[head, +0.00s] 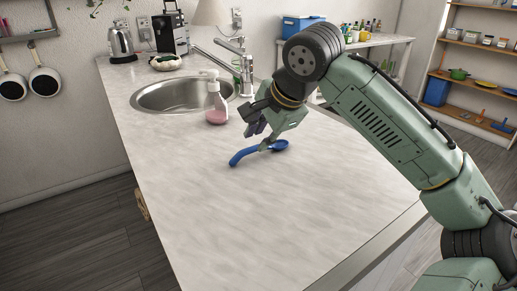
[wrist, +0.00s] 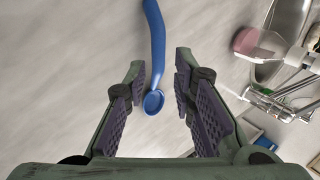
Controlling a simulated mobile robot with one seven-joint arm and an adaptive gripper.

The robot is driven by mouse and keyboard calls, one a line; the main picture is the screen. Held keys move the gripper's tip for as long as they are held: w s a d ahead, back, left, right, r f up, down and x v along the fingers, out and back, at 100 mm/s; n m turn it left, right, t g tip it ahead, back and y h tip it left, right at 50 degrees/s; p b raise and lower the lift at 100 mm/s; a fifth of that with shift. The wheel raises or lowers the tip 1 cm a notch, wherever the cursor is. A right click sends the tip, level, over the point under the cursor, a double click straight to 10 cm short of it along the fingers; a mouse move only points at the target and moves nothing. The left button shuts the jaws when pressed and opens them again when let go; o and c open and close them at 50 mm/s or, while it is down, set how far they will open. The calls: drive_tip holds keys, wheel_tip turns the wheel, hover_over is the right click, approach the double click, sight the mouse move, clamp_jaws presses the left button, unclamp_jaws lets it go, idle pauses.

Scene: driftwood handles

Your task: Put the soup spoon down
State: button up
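The soup spoon (head: 240,157) is blue with a bent handle and appears to lie on the pale marbled counter (head: 240,215). Its bowl (head: 280,146) points right in the head view. My gripper (head: 263,143) is over the middle of the spoon, pointing down. In the wrist view my gripper (wrist: 160,74) has its two fingers apart, with clear gaps on both sides of the spoon (wrist: 157,40). The bowl (wrist: 154,102) shows between the finger pads, and the handle runs to the top edge. No finger visibly touches it.
A soap dispenser (head: 215,103) with pink liquid stands behind my gripper, beside the sink (head: 170,95) and faucet (head: 243,70). A kettle (head: 121,42), coffee machine (head: 172,30) and bowl (head: 166,62) are at the back. The counter's front is clear.

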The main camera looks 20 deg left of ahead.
sight(253, 148)
drive_tip(key=p+x, duration=0.1)
drive_tip(key=x, duration=0.4)
drive_tip(key=shift+s+d, duration=0.1)
drive_tip(key=shift+c, duration=0.5)
clamp_jaws()
